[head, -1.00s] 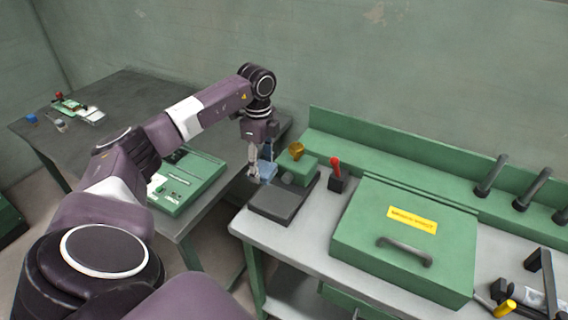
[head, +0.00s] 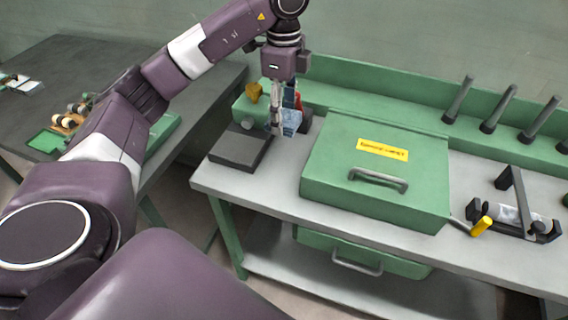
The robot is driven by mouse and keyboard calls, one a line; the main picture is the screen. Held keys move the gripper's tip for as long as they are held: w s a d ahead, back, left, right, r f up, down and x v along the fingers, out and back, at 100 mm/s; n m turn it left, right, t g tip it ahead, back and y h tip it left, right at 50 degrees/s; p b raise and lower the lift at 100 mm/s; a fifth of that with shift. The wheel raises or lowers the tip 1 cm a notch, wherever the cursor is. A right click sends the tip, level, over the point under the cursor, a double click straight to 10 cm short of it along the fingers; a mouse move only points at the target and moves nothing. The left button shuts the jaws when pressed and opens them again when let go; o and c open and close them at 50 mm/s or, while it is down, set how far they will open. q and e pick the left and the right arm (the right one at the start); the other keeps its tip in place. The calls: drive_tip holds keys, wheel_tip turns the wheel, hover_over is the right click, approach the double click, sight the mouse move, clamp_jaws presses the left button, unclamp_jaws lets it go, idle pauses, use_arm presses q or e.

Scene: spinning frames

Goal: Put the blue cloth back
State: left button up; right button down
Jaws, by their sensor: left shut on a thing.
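The blue cloth (head: 291,121) hangs from my left gripper (head: 278,128), which is shut on it. Both are above the grey bench, between a dark flat block and the large green box. The cloth partly hides a red-handled thing (head: 299,100) behind it. I cannot tell whether the cloth touches anything below. My right gripper is not in view.
The dark block (head: 240,148) sits at the bench's left end, with a green unit with a brass knob (head: 254,92) behind it. The green box (head: 377,170) has a handle and yellow label. Upright dark pegs (head: 498,108) and a black holder (head: 514,205) stand right.

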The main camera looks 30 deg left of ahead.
sight(283, 168)
use_arm(q)
wheel_tip(283, 168, down, 15)
drive_tip(key=shift+r+p, duration=0.1)
drive_tip(key=shift+p, duration=0.95)
drive_tip(key=shift+f, duration=0.35)
drive_tip(key=shift+f, duration=0.15)
drive_tip(key=o, duration=1.1)
